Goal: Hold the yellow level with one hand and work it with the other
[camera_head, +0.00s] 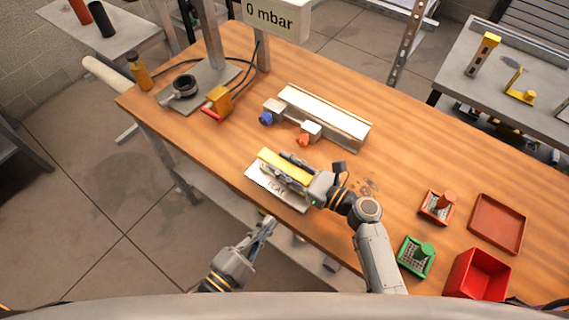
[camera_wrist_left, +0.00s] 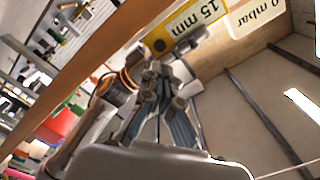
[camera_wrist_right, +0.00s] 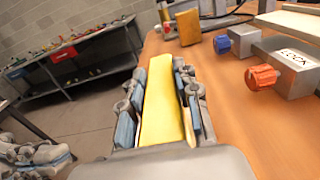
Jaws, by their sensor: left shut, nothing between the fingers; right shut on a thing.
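The yellow level (camera_head: 268,157) is above the white lettered plate (camera_head: 262,186) at the table's front edge; I cannot tell whether they touch. My right gripper (camera_head: 293,168) is shut on the level, with fingers along both sides in the right wrist view, where the long yellow body (camera_wrist_right: 160,105) lies between them. My left gripper (camera_head: 267,223) is shut and empty, off the table's front edge, below and apart from the level. In the left wrist view, the level's yellow face (camera_wrist_left: 172,30) shows a "15 mm" readout and a dark round button, beyond my left fingers.
A rail fixture (camera_head: 325,118) with blue and orange knobs stands behind the level. A post carries a "0 mbar" sign (camera_head: 275,17). A red bin (camera_head: 478,275), a red tray (camera_head: 497,223) and a green basket (camera_head: 416,257) are at the right. Open floor lies left of the table.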

